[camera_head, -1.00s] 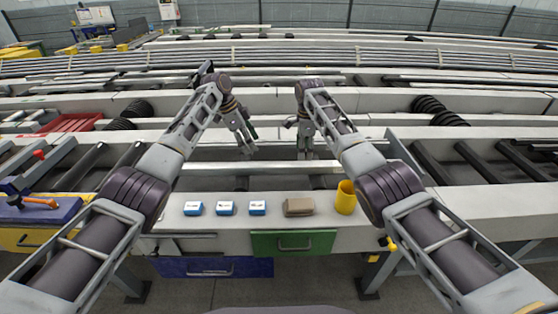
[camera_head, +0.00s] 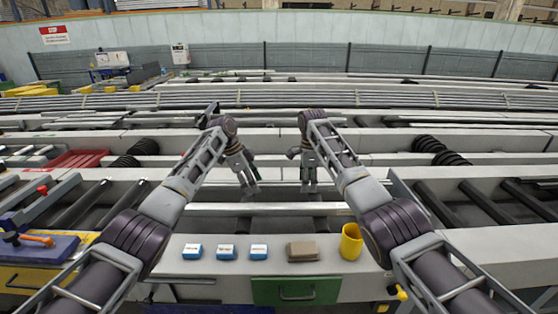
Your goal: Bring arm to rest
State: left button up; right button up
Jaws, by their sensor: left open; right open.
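My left gripper (camera_head: 249,184) hangs at the end of the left arm, pointing down over the rails behind the near work surface. It is open and nothing shows between its fingers. My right gripper (camera_head: 308,184) hangs to its right, also pointing down, open and empty. A clear gap lies between the two grippers. Both are beyond the small items on the near surface and touch none of them.
On the near surface (camera_head: 215,274) stand several blue-and-white boxes (camera_head: 226,252), a brown block (camera_head: 302,251) and a yellow cup (camera_head: 351,242). A green drawer (camera_head: 297,291) is below. An orange-handled tool (camera_head: 30,239) lies on the blue case at left. A red tray (camera_head: 75,160) sits far left.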

jog(key=shift+r, duration=0.15)
notch_tip(320, 180, up, 9)
jog(key=p, duration=0.9)
jog(key=shift+r+p, duration=0.45)
jog(key=shift+p, duration=0.05)
jog(key=shift+f, duration=0.15)
